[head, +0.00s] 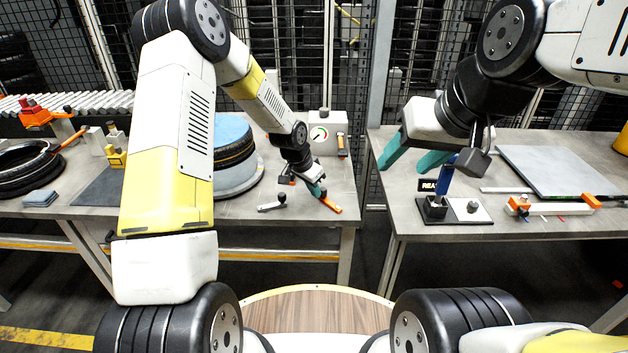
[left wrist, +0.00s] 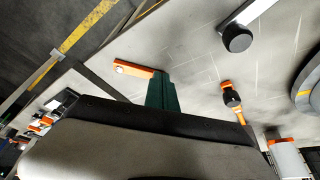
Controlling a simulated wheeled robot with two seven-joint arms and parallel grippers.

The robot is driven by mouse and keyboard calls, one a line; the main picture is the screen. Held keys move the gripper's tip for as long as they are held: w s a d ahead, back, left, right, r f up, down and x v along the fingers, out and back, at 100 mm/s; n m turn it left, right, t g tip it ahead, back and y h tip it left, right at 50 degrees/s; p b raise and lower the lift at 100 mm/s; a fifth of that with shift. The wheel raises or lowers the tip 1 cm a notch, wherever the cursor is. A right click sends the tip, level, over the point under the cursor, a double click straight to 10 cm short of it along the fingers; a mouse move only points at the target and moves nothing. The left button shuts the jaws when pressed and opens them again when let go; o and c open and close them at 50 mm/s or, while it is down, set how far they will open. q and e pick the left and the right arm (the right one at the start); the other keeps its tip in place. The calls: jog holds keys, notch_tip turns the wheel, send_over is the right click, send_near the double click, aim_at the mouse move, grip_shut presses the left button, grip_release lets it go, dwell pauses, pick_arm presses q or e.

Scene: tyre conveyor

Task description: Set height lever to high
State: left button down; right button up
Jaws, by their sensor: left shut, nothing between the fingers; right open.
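A grey lever with a black knob (head: 281,198) is on the left table near its front edge; the knob also shows large in the left wrist view (left wrist: 237,38). An orange piece (head: 332,205) with a pale round end lies to its right. No label marks a height lever, and I cannot tell a high position. My left gripper (head: 317,190) is shut and empty beside the orange piece, right of the knob; its green fingers (left wrist: 161,93) overlap that piece in the left wrist view. I cannot tell whether they touch. My right gripper (head: 417,158) is open above the right table.
A gauge box (head: 326,133) with an orange handle (head: 341,145) stands behind my left gripper. A blue-topped tyre stand (head: 238,178) is to its left. A black-and-orange tool (left wrist: 231,97) lies nearby. On the right table are a sign (head: 428,185) and a grey panel (head: 560,170).

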aim_at(322, 188)
pick_arm(q)
jog(key=w+m, duration=0.1)
jog(key=w+d+m+g, duration=0.1)
jog(key=m, duration=0.1)
jog(key=m+h, duration=0.1)
jog(key=shift+w+d+m+g, duration=0.3)
jog(key=shift+w+d+m, duration=0.1)
jog(key=shift+w+d, duration=0.3)
jog(key=shift+d, duration=0.25)
